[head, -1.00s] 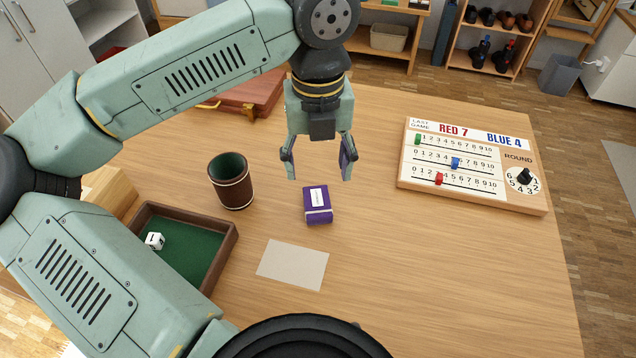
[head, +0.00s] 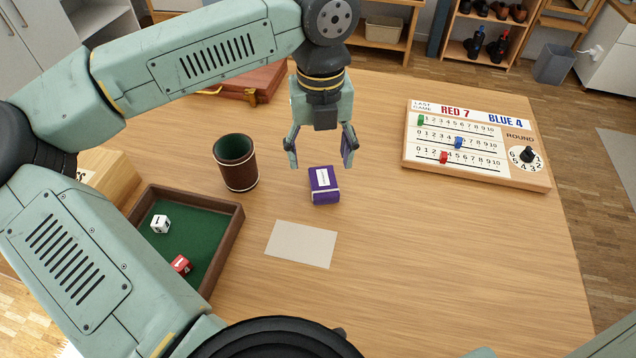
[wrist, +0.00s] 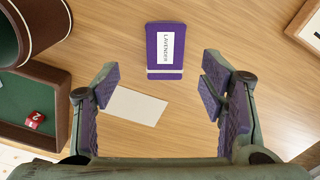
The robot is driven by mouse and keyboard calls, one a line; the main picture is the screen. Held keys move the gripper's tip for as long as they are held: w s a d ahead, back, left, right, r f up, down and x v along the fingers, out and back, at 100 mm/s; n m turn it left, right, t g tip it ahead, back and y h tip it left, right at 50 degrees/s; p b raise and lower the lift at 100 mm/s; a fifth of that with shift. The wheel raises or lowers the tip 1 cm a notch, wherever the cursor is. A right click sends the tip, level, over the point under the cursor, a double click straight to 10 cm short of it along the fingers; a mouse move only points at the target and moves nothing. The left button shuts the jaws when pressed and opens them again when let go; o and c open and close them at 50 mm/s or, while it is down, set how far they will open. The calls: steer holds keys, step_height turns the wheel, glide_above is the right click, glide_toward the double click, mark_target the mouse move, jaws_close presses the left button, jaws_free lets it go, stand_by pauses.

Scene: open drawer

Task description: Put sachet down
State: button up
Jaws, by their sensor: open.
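The purple sachet (head: 324,186) lies on the table, with a white label that reads LAVENDER in the wrist view (wrist: 165,50). My gripper (head: 321,162) is open and empty, just behind the sachet in the head view and apart from it. In the wrist view its two fingers (wrist: 160,88) are spread wide, with the sachet beyond the fingertips and nothing between them but table and part of a pale card. The pale rectangular card (head: 301,244) lies flat on the table in front of the sachet, and nothing rests on it.
A brown dice cup (head: 238,168) stands left of the sachet. A green-lined tray (head: 236,232) holds a white die (head: 160,224) and a red die (head: 181,265). A scoreboard (head: 478,148) lies at the right. A reddish-brown case (head: 258,82) lies behind. The table's front right is clear.

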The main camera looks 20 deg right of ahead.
mark_target(324, 180)
steer(key=shift+s+d+f+p, duration=0.1)
steer(key=shift+f+p, duration=0.15)
steer(key=shift+f, duration=0.85)
steer(key=shift+d+f+p, duration=0.15)
steer(key=shift+f+p, duration=0.05)
steer(key=shift+f, duration=0.85)
steer(key=shift+s+d+f+p, duration=0.1)
steer(key=shift+f+p, duration=0.15)
steer(key=shift+f, duration=0.85)
steer(key=c, duration=1.2)
steer(key=shift+r, duration=0.15)
steer(key=shift+r, duration=0.2)
steer(key=r, duration=0.1)
steer(key=r+b, duration=0.1)
steer(key=shift+s+a+r, duration=0.1)
steer(key=shift+s+r, duration=0.1)
steer(key=shift+r, duration=0.2)
steer(key=s+a+b, duration=0.1)
steer(key=s, duration=0.4)
steer(key=s+a+r+b, duration=0.1)
steer(key=s+a, duration=0.1)
steer(key=s, duration=0.3)
steer(key=s+a+b, duration=0.1)
steer(key=s, duration=0.4)
steer(key=shift+a+r, duration=0.2)
steer(key=shift+r, duration=0.05)
